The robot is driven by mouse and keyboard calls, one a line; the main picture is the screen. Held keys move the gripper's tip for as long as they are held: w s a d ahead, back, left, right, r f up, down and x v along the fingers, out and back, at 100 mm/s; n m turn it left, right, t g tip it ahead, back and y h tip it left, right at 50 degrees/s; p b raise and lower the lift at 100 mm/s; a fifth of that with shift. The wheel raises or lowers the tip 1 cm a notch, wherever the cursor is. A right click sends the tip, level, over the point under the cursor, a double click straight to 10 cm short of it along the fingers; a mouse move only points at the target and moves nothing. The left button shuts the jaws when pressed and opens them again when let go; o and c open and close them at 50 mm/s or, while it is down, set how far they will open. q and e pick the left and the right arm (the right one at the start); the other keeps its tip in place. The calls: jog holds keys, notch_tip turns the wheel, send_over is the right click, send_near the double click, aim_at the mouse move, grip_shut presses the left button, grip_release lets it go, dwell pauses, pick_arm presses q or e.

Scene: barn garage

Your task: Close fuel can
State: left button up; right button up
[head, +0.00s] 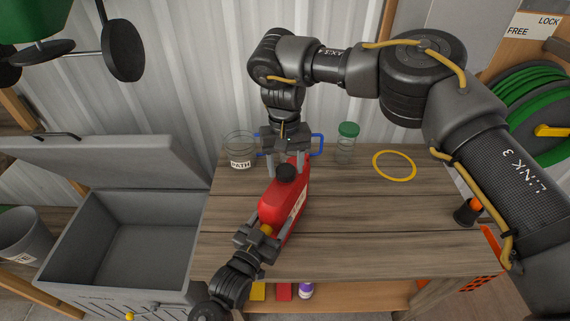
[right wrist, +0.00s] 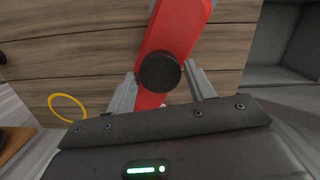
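The red fuel can (head: 284,205) is on the wooden workbench, with a pale label on its right side. Its round black cap (head: 286,171) is at the can's far end; I cannot tell whether it is screwed tight. My right gripper (head: 286,168) points down over the cap. In the right wrist view the cap (right wrist: 160,72) lies between the two spread fingers (right wrist: 162,80), with small gaps at its sides. My left gripper (head: 262,228) has its fingers along both sides of the can's near end, seemingly against it. A yellow part shows between them.
On the workbench (head: 350,225) are a glass jar (head: 240,148), a green-lidded jar (head: 346,145), a yellow ring (head: 394,166) and a blue-edged item behind my right gripper. An open grey chest (head: 130,240) stands left. The bench's right half is mostly clear.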

jog(key=shift+o, duration=0.9)
jog(key=shift+r, duration=2.25)
jog(key=shift+c, duration=0.4)
